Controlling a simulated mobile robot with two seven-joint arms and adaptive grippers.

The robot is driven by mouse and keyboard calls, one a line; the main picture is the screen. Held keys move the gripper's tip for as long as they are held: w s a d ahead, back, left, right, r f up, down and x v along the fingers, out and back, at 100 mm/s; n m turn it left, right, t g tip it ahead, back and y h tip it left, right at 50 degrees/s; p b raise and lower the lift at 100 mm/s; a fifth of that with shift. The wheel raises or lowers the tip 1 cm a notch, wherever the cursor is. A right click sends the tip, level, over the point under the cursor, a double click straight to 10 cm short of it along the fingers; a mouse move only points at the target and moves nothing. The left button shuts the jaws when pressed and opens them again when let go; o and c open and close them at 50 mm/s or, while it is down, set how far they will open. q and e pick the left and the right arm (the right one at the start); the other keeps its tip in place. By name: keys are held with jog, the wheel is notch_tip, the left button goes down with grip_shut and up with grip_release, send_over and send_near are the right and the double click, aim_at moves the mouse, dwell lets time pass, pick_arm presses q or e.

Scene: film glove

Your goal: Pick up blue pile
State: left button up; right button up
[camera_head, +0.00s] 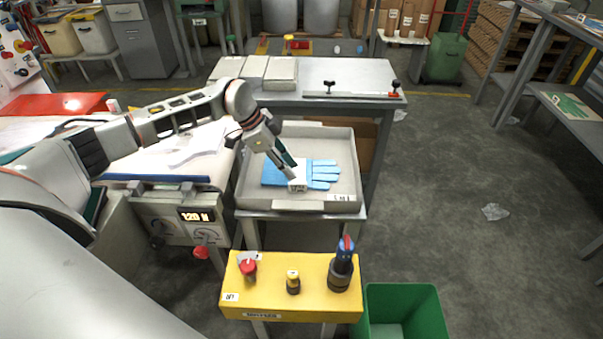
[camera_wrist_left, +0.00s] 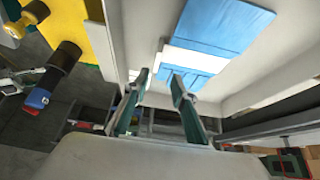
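The blue pile (camera_head: 323,172) is a flat stack of blue film gloves with fingers pointing right, lying in a shallow grey tray (camera_head: 343,140). A white band (camera_head: 298,182) with a printed label crosses it. In the left wrist view the blue pile (camera_wrist_left: 222,30) is at the top right, beyond my fingertips. My left gripper (camera_head: 289,166) is over the tray, at the pile near the band. In the left wrist view my left gripper (camera_wrist_left: 159,77) has its two fingers apart with nothing between them. Whether the fingertips touch the pile cannot be told. My right gripper is not in view.
A yellow control box (camera_head: 270,290) with knobs stands in front of the tray. A green bin (camera_head: 405,305) is at its right. A grey worktable (camera_head: 350,75) is behind the tray; a machine with a display (camera_head: 196,215) is left. Floor at right is mostly clear.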

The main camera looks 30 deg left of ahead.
aim_at(300, 183)
pick_arm(q)
jog(key=x, duration=0.2)
jog(key=s+b+x, duration=0.1)
jog(key=x, duration=0.2)
jog(key=shift+f, duration=0.2)
jog(key=shift+w+d+f, duration=0.1)
jog(key=shift+d+f, duration=0.05)
jog(key=shift+f, duration=0.15)
jog(key=shift+r, duration=0.1)
grip_shut()
